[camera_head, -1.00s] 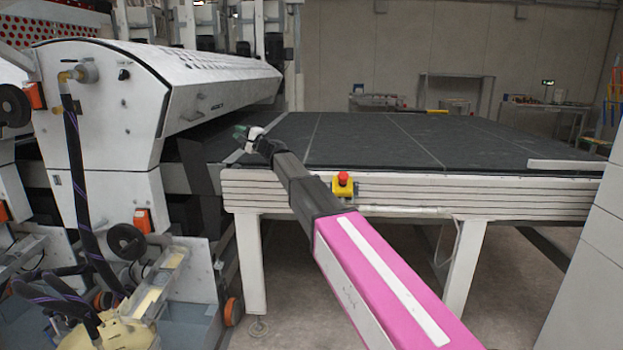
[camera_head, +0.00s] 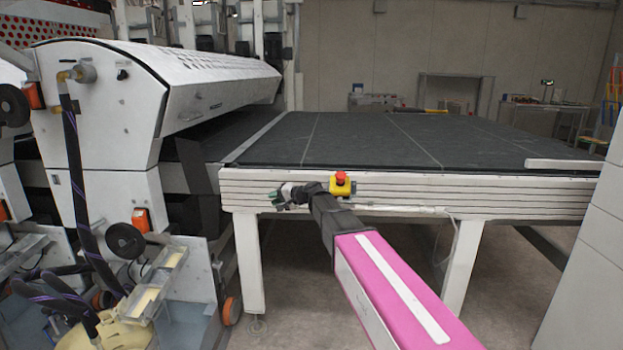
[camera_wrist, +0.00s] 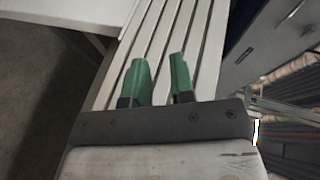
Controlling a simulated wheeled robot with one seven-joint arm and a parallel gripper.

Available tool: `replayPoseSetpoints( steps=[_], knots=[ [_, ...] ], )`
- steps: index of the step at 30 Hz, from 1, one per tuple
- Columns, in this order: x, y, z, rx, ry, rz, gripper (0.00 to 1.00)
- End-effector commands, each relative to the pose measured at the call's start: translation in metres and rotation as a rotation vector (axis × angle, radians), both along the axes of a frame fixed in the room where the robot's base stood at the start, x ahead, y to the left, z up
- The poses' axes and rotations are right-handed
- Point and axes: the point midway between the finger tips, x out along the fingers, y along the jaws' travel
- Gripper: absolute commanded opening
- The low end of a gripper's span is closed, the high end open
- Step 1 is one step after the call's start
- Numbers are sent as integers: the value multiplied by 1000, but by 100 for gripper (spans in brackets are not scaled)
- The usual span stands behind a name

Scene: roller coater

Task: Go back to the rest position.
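My gripper (camera_head: 277,198) is at the end of my pink-covered arm, in front of the white ribbed side rail (camera_head: 450,196) of the conveyor table. In the wrist view my gripper (camera_wrist: 160,82) shows two green fingertips with a gap between them. Nothing is held in the gap. The ribbed rail also shows behind the fingers in the wrist view (camera_wrist: 160,32). My arm covers part of the rail.
A red emergency button on a yellow box (camera_head: 342,186) sits on the rail close to my arm. The white roller coater (camera_head: 105,110) stands at left, with dark hoses (camera_head: 75,190) before it. A pale cabinet (camera_head: 585,260) stands at right. The dark belt (camera_head: 370,140) is bare.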

Motion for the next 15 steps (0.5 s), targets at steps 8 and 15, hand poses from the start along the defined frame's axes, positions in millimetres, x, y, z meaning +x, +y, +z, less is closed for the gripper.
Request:
replayPoseSetpoints(
  steps=[8,15],
  knots=[
    [-88,-111,-127,-431,87,50,23],
    [-176,-212,-208,-793,215,109,23]
  ],
)
